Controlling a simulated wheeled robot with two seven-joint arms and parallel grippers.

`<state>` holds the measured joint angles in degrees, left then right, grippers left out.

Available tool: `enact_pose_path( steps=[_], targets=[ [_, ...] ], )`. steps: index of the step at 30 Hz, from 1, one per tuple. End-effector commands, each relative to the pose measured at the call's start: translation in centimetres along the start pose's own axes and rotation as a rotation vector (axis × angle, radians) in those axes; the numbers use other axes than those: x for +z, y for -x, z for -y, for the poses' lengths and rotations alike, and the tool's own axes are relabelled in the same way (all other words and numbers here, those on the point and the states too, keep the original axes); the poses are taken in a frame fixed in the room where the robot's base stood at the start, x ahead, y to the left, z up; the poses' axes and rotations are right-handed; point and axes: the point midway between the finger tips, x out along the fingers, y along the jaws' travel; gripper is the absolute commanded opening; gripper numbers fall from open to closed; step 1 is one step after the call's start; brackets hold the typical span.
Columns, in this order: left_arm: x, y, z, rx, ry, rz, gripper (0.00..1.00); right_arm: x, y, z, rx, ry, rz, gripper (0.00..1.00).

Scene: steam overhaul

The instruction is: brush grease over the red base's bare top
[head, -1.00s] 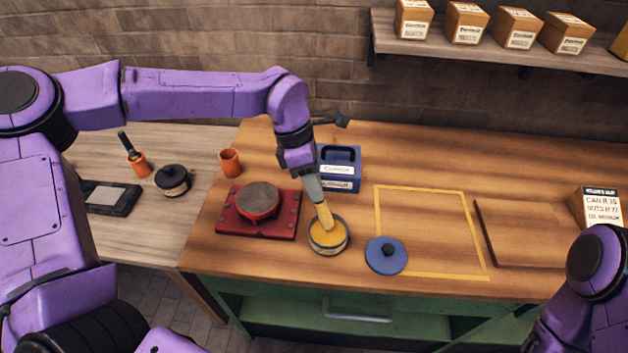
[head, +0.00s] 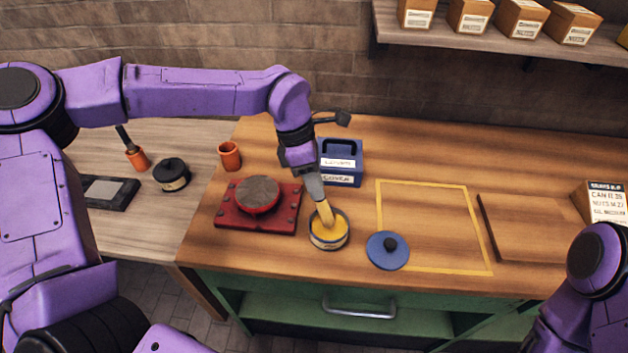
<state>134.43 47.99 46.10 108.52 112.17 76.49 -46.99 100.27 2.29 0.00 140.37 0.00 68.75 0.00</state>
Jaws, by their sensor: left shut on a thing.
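The red base (head: 288,219) lies flat on the workbench, a square plate with a raised round part. Its round top (head: 258,194) looks grey-brown and bare. Right of it stands an open grease tin (head: 329,242) with yellow grease. My left gripper (head: 313,188) is above the tin, shut on a brush (head: 326,212) that points down. The brush's lower end is inside the tin, and its tip is hidden in the grease. The tin's blue lid (head: 388,251) lies on the bench to the right. My right gripper is out of view; only part of that arm shows at lower right.
A blue box with a handle (head: 341,165) stands behind the tin. An orange cup (head: 229,156) is behind the base. A yellow outlined area (head: 430,225) and a wooden board (head: 525,228) lie to the right. A black lidded tin (head: 172,174) is on the left table.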

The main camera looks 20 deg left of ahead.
Motion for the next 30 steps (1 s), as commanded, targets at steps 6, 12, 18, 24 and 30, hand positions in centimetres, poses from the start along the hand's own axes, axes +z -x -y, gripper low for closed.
enact_pose_path(
  steps=[6,12,18,24,30],
  targets=[
    [-0.08,-0.29,-0.07,0.000,0.000,0.000,0.00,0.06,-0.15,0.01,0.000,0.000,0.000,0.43],
    [-0.14,-0.51,-0.12,0.000,0.000,0.000,0.00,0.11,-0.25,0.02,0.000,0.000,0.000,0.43],
    [-0.19,-0.73,-0.17,0.000,0.000,0.001,0.00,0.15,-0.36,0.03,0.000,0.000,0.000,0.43],
    [-0.26,-0.96,-0.22,0.000,0.000,0.001,0.00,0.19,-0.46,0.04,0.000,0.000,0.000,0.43],
    [-0.27,-0.98,-0.23,0.000,0.000,0.000,0.00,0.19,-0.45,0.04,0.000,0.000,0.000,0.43]
  ],
)
